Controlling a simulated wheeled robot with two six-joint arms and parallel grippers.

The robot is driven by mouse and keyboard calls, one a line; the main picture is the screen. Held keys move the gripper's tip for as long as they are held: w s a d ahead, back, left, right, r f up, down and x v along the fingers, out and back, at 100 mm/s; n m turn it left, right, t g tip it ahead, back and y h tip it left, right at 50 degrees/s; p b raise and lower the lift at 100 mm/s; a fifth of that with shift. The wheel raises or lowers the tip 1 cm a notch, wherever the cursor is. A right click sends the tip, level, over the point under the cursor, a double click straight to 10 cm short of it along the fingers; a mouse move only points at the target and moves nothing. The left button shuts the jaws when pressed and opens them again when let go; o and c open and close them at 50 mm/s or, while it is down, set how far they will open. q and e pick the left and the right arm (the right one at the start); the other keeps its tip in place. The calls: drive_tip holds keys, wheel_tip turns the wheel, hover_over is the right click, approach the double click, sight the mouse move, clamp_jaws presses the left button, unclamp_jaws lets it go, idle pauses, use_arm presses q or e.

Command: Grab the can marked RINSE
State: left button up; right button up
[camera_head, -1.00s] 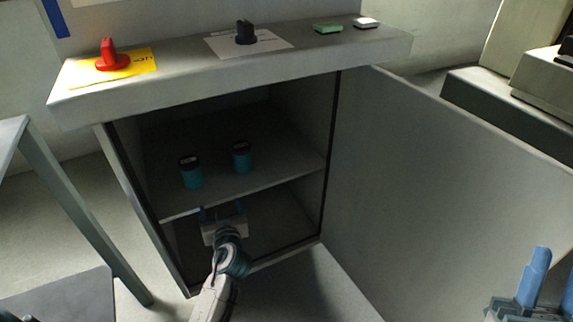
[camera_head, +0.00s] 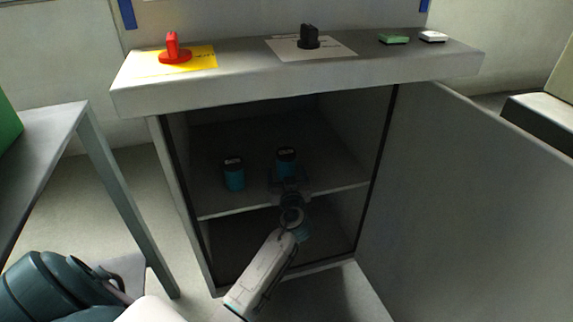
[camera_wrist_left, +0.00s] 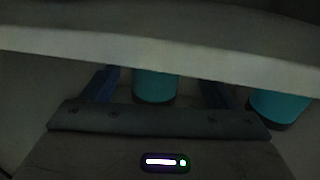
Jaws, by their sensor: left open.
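Two teal cans with black lids stand upright on the cabinet's middle shelf, a left can (camera_head: 234,176) and a right can (camera_head: 287,156). Pale marks show on the lids, but I cannot read which says RINSE. My left gripper (camera_head: 288,181) is open in front of the right can and hides its lower part. In the left wrist view, which looks upside down, one can (camera_wrist_left: 155,88) shows between the two blue fingers, and the other can (camera_wrist_left: 279,107) is outside them to the right. I cannot tell whether the fingers touch the can. My right gripper is not in view.
The shelf's pale front edge (camera_wrist_left: 160,48) crosses the left wrist view. The cabinet door (camera_head: 465,190) stands open at the right. The cabinet top (camera_head: 240,80) overhangs the opening and carries a red knob (camera_head: 173,50) and a black knob (camera_head: 309,38). A table (camera_head: 50,130) stands left.

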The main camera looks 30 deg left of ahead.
sight(287, 170)
use_arm(q)
drive_tip(key=x, duration=0.4)
drive_tip(key=shift+w+d+r, duration=0.1)
drive_tip(key=shift+d+r, duration=0.05)
drive_tip(key=shift+r, duration=0.05)
drive_tip(key=c, duration=1.2)
drive_tip(key=shift+r, duration=0.1)
